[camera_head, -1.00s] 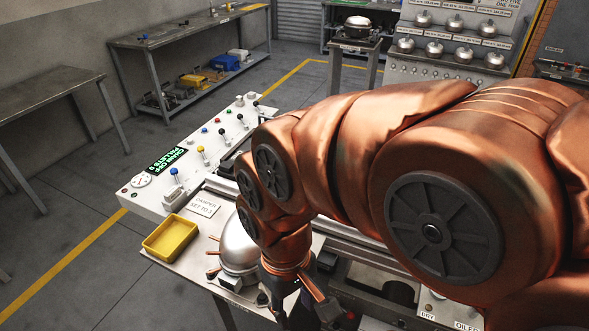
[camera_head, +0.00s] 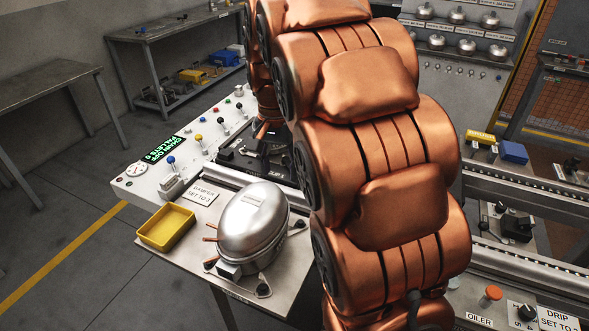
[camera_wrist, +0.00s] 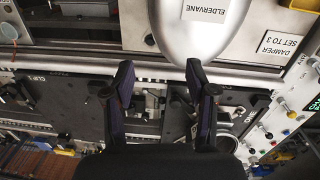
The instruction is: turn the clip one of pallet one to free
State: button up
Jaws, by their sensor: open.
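In the wrist view my gripper (camera_wrist: 160,80) is open and empty, its two dark fingers apart over a dark pallet plate (camera_wrist: 150,112). A small label that seems to read CLIP 1 (camera_wrist: 36,77) is on the dark plate left of the fingers. Dark fittings lie between and beside the fingers, but I cannot tell which is the clip or how it is turned. In the head view the dark pallet (camera_head: 236,156) lies behind a rail, partly covered by my arm, and my gripper is hidden there.
A silver compressor shell (camera_head: 253,222) stands on the near bench, beside a yellow tray (camera_head: 166,227). A control panel (camera_head: 150,192) with coloured-knob levers runs along the left. A silver rail (camera_head: 235,177) crosses in front of the pallet. Open floor lies left.

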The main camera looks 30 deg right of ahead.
jog(key=w+d+f+m+b, duration=0.1)
jog(key=w+d+f+m, duration=0.1)
jog(key=w+d, duration=0.2)
jog(key=w+d+f+m+b, duration=0.1)
jog(key=w+d+m, duration=0.1)
jog(key=w+d, duration=0.2)
jog(key=w+d+f+m+b, duration=0.1)
jog(key=w+d+f+m, duration=0.1)
jog(key=w+d, duration=0.2)
jog(key=shift+w+d+f+t, duration=0.3)
jog(key=shift+w+t, duration=0.1)
jog(key=shift+f+p, duration=0.4)
jog(key=shift+f, duration=3.5)
jog(key=shift+c, duration=0.4)
grip_shut()
